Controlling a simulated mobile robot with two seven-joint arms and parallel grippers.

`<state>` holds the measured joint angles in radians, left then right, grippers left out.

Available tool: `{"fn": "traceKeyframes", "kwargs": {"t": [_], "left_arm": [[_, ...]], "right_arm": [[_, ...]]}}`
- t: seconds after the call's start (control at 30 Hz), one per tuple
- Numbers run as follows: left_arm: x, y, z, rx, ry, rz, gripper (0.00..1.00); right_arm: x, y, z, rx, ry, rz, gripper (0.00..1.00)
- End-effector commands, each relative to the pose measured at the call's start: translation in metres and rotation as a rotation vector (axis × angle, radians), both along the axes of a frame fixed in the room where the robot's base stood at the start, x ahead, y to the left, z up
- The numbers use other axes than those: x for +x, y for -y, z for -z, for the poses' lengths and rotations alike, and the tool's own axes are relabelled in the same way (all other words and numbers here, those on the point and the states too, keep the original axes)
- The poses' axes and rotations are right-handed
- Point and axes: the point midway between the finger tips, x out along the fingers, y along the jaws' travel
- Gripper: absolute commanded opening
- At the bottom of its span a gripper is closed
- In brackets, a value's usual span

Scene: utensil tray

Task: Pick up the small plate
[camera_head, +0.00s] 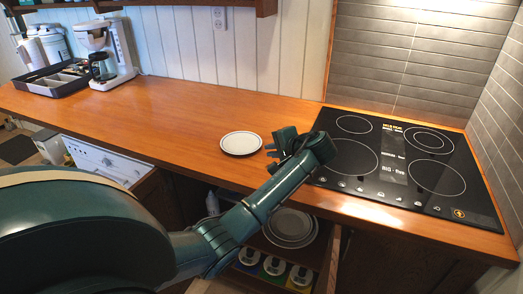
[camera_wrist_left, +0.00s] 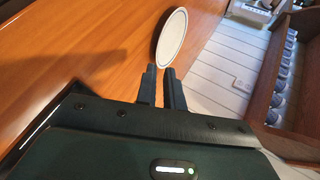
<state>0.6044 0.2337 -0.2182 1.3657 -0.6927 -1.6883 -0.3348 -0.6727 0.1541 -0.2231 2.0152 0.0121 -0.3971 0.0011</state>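The small white plate (camera_head: 241,143) with a dark rim line lies flat on the wooden counter, left of the cooktop. My left gripper (camera_head: 271,146) is just right of the plate, with its fingers pointing at the plate's right edge. In the left wrist view the plate (camera_wrist_left: 172,37) lies just beyond the fingertips (camera_wrist_left: 161,68). The fingers stand a little apart with a narrow gap between them, so the gripper is open. The plate's near edge is at the gap, and I cannot tell whether the fingers touch it. My right gripper is not in view.
A black cooktop (camera_head: 405,163) is set in the counter at the right. A coffee maker (camera_head: 106,55) and a dark utensil tray (camera_head: 54,86) stand at the far left. The counter (camera_head: 180,110) between them is clear. Larger plates (camera_head: 290,226) sit on an open shelf below.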

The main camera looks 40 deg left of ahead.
Motion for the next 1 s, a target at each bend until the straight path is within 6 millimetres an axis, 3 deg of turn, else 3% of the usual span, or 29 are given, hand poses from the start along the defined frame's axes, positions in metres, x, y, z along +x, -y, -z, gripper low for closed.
{"fn": "traceKeyframes", "kwargs": {"t": [0.3,0.5,1.0], "left_arm": [[0.012,-0.053,0.033,0.001,-0.004,-0.002,0.10],[0.019,-0.078,0.049,0.001,-0.001,0.000,0.10],[0.023,-0.090,0.057,-0.001,-0.001,0.001,0.10]], "right_arm": [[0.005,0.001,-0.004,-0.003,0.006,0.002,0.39],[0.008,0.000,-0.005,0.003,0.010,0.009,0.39],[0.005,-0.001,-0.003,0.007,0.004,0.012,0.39]]}}
